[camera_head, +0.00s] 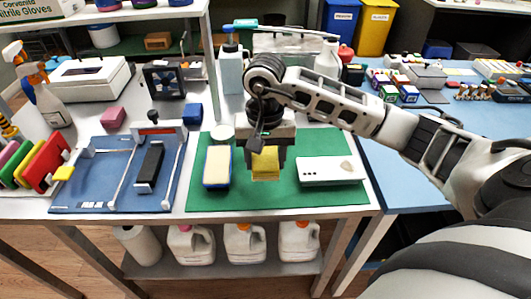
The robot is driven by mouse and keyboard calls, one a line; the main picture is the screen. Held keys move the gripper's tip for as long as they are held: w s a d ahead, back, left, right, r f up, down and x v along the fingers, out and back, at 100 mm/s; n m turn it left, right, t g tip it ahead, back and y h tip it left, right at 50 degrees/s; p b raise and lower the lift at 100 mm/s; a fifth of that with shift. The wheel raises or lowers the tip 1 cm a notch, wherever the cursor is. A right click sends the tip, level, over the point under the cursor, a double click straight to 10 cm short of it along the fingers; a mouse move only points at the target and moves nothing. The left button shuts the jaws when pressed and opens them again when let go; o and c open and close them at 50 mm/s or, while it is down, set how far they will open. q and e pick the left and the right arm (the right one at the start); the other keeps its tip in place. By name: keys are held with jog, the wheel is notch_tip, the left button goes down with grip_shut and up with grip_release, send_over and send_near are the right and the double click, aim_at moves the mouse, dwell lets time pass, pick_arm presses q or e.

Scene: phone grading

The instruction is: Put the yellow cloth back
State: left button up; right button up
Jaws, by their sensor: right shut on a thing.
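My right gripper (266,168) reaches in from the right and points down above the green mat (235,199). It is shut on the yellow cloth (265,164), a small folded square that hangs between its fingers. Whether the cloth touches the mat is hard to tell. A sponge (217,168) with a pale top and blue edge lies just left of the cloth. My left gripper is not in view.
A blue tray (98,188) with a black phone (149,164) in a fixture stands left. Bottles (231,67) stand behind my gripper. Coloured slabs (42,163) stand at far left. The mat's front strip is clear.

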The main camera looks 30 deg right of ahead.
jog(key=shift+f, duration=0.55)
jog(key=b, duration=0.4)
send_over(265, 192)
notch_tip(265, 192, down, 6)
jog(key=shift+r, duration=0.15)
jog(key=shift+f, duration=0.4)
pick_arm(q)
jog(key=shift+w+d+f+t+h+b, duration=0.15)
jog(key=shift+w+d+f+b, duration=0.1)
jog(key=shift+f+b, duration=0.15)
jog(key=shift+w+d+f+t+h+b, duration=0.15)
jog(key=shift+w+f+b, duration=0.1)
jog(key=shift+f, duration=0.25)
pick_arm(e)
jog(key=shift+f, duration=0.35)
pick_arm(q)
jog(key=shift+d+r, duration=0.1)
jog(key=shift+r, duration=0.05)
pick_arm(e)
jog(key=o, duration=1)
jog(key=shift+c, duration=0.2)
notch_tip(265, 192, up, 15)
jog(key=shift+r+p, duration=0.15)
jog(key=shift+p, duration=0.2)
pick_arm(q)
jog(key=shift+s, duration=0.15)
pick_arm(e)
jog(key=shift+r, duration=0.35)
